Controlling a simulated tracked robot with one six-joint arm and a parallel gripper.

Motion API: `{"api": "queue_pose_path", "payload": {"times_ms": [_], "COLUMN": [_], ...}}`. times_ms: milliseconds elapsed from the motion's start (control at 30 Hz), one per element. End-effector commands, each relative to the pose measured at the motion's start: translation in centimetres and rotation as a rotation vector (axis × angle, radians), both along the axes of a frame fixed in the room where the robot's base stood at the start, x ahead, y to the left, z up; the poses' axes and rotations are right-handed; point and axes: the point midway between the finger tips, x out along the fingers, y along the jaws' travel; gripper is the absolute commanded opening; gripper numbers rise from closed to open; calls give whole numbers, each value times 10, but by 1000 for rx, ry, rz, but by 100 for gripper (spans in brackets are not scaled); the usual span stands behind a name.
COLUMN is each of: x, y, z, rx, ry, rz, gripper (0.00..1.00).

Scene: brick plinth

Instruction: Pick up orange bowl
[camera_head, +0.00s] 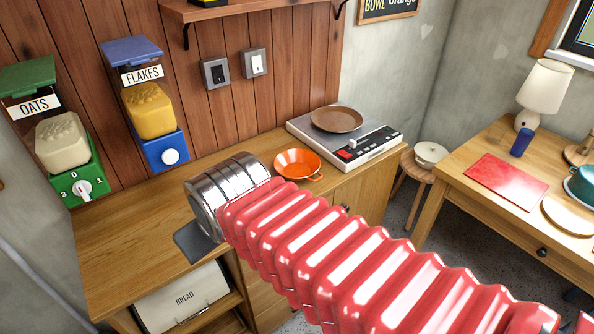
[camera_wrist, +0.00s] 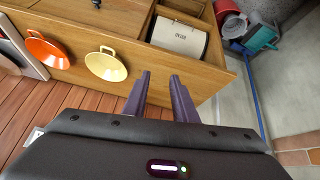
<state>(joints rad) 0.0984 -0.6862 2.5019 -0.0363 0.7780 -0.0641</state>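The orange bowl (camera_head: 298,164) sits upright on the wooden counter (camera_head: 120,225), just left of the cooktop, its lower part close to my red arm in the picture. It also shows in the wrist view (camera_wrist: 47,50) at the upper left. My gripper (camera_wrist: 160,76) is open and empty, its two dark fingers apart over the counter. It is clear of the orange bowl, with a pale yellow bowl (camera_wrist: 106,65) between them in the picture. In the head view my arm hides most of the gripper and the yellow bowl.
A cooktop (camera_head: 372,148) with a brown plate (camera_head: 336,119) stands right of the orange bowl. Oats (camera_head: 62,140) and flakes (camera_head: 150,110) dispensers hang on the wall behind the counter. A bread box (camera_head: 182,297) sits on a lower shelf. The counter's left part is clear.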

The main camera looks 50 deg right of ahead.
Motion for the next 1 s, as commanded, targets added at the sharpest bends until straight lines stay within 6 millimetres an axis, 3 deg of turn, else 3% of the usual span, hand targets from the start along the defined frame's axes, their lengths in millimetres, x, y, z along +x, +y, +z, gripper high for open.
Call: {"api": "queue_pose_path", "payload": {"times_ms": [300,500,600,800,1000], "x": [64,86,91,95,87], "y": [-111,-177,-209,-255,-290], "z": [-22,-39,-48,-73,-99], "rx": [-223,-352,-409,-481,-524], "ry": [-120,-182,-209,-275,-351], "rz": [-59,-44,-41,27,85], "gripper": [25,25,25,25,25]}}
